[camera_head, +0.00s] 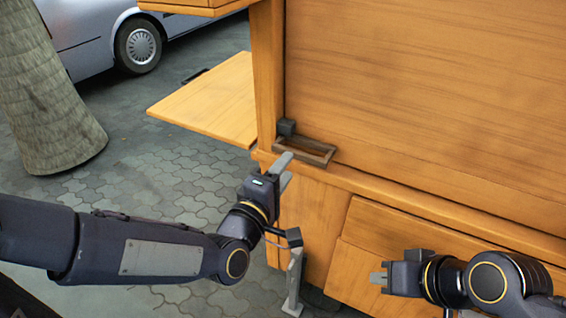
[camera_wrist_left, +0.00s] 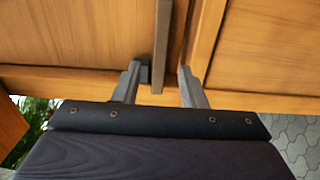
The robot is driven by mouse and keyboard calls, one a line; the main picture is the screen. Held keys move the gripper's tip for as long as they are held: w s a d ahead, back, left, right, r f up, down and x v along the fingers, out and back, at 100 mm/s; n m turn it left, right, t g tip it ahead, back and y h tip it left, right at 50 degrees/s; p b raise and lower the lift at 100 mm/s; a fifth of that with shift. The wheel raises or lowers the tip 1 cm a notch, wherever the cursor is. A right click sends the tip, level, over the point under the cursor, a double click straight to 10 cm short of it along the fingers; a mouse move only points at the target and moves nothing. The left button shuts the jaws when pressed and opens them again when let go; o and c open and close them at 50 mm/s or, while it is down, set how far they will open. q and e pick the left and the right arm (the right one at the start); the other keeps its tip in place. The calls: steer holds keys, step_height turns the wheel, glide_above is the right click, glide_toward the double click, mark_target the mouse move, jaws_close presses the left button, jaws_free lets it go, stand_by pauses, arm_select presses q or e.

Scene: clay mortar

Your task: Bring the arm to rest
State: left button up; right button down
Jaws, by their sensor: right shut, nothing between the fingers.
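My left gripper (camera_head: 284,168) is at the front edge of the wooden cabinet ledge, just in front of a small dark wooden frame (camera_head: 318,160). In the left wrist view its two fingers (camera_wrist_left: 162,88) stand apart with a gap between them.
The wooden cabinet (camera_head: 430,85) fills the right. A small dark block (camera_head: 286,127) sits by the frame. A wooden board (camera_head: 212,100) juts out left. A grey post (camera_head: 294,285) stands below the left gripper. A tree trunk (camera_head: 42,95) and car (camera_head: 90,35) are on the paving.

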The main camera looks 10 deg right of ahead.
arm_select(q)
steer(key=s+a+f+m+g+y, duration=0.1)
steer(key=a+m+g+y, duration=0.1)
steer(key=a, duration=0.5)
steer(key=s+a+f+m+g+y, duration=0.1)
steer(key=s+a+m+y, duration=0.15)
steer(key=a, duration=0.55)
steer(key=s+a+f+m+g+y, duration=0.1)
steer(key=s+a+f+m+g, duration=0.2)
steer(key=s+a, duration=0.45)
steer(key=s+a+f+m+g+y, duration=0.1)
steer(key=s+a+f+m+g, duration=0.2)
steer(key=s, duration=0.7)
step_height(320, 180, up, 20)
steer(key=p, duration=2)
steer(key=shift+w+a+r+n, duration=0.2)
steer(key=shift+w+r+n, duration=0.05)
steer(key=shift+w+n, duration=0.2)
steer(key=shift+d, duration=0.1)
